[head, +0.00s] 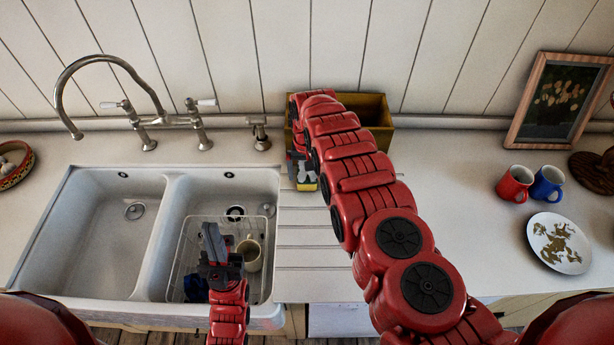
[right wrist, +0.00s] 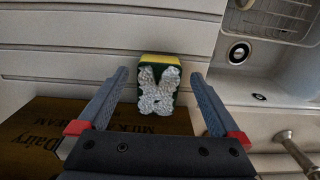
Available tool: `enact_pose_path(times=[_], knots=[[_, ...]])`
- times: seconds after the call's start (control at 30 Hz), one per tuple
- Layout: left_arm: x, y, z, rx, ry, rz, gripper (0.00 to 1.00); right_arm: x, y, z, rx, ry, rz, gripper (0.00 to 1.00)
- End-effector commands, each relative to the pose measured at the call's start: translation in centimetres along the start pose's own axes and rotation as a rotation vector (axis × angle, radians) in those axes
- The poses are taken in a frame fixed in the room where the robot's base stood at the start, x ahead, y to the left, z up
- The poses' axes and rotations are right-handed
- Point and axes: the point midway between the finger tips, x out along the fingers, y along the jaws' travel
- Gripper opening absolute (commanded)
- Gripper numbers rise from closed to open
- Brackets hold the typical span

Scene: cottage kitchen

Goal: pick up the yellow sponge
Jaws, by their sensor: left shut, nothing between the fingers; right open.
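The yellow sponge (right wrist: 160,57) stands on the ribbed drainboard in the right wrist view. It has dark green parts and a speckled white patch on the side facing the camera. My right gripper (right wrist: 160,73) is open, with one finger on each side of the sponge and gaps showing beside it. In the head view a bit of the sponge (head: 307,187) shows yellow below my right gripper (head: 302,168); my arm hides much of that area. My left gripper (head: 213,238) is shut and empty over the right sink basin.
A wooden crate (head: 379,112) with lettering stands at the wall behind my right arm. The double sink (head: 98,240) holds a wire rack (head: 191,235) with a cream mug (head: 249,253). A red mug (head: 513,184), blue mug (head: 547,184) and plate (head: 558,262) are at right.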

Motion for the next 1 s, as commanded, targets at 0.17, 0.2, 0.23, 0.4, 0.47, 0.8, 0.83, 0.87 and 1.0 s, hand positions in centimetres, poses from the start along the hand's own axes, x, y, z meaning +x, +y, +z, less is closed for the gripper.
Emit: enact_pose_path(times=[0.17, 0.2, 0.23, 0.4, 0.47, 0.8, 0.83, 0.87, 1.0], knots=[[-1.8, 0.1, 0.3, 0.000, 0.000, 0.000, 0.00, 3.6, 0.0, 0.3, 0.000, 0.003, -0.001, 1.00], [-2.2, 0.1, 0.4, 0.000, 0.000, 0.000, 0.00, 4.0, 0.0, 0.3, 0.000, 0.003, -0.001, 1.00], [-2.3, 0.1, 0.4, 0.000, 0.000, 0.000, 0.00, 4.1, 0.1, 0.3, 0.000, 0.003, 0.000, 1.00], [-2.0, 0.1, 0.3, 0.000, 0.000, 0.000, 0.00, 3.9, 0.0, 0.3, 0.000, 0.002, 0.000, 1.00], [-2.0, 0.1, 0.3, 0.000, 0.000, 0.000, 0.00, 3.9, 0.0, 0.3, 0.000, 0.002, 0.000, 1.00], [-2.0, 0.1, 0.3, 0.000, 0.000, 0.000, 0.00, 3.9, 0.1, 0.3, 0.000, 0.002, 0.000, 0.39], [-2.0, 0.1, 0.3, 0.000, 0.000, 0.000, 0.00, 3.9, 0.1, 0.3, 0.000, 0.002, 0.000, 0.33], [-2.0, 0.1, 0.3, 0.000, 0.000, 0.000, 0.00, 3.9, 0.1, 0.3, 0.000, 0.002, 0.000, 0.28], [-2.0, 0.1, 0.3, 0.000, 0.000, 0.000, 0.00, 3.9, 0.1, 0.3, 0.000, 0.001, 0.001, 0.25]])
